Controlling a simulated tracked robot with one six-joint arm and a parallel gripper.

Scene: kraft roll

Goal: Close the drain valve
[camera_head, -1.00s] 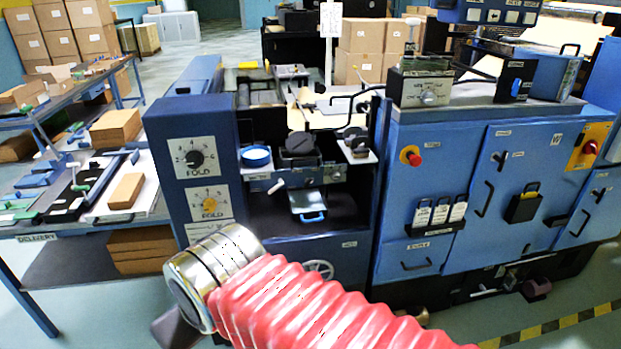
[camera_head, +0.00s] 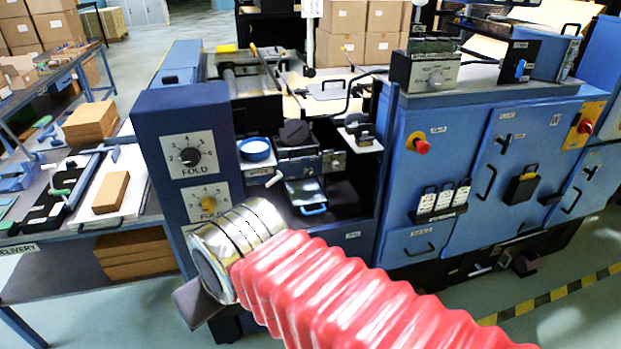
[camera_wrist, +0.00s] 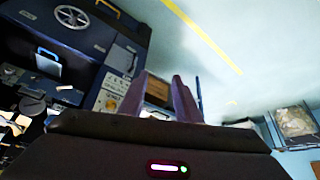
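No part is labelled as the drain valve, and I cannot tell for sure which one it is. A round spoked handwheel (camera_wrist: 72,17) shows on the blue machine in the wrist view; in the head view my arm hides it. A small white-handled lever (camera_head: 273,178) sits on the machine front below a blue round dish. My gripper (camera_wrist: 157,82) shows in the wrist view with its two dark fingers apart and nothing seen held between them. In the head view, only a dark part of it shows below my arm's metal end, in front of the machine and not visibly touching it.
The blue press (camera_head: 185,120) with two FOLD dials stands ahead. A blue cabinet (camera_head: 470,170) with a red button (camera_head: 421,146) is at right. The delivery table (camera_head: 75,235) with brown stacks is at left. Open floor lies at front right, with a striped line (camera_head: 550,297).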

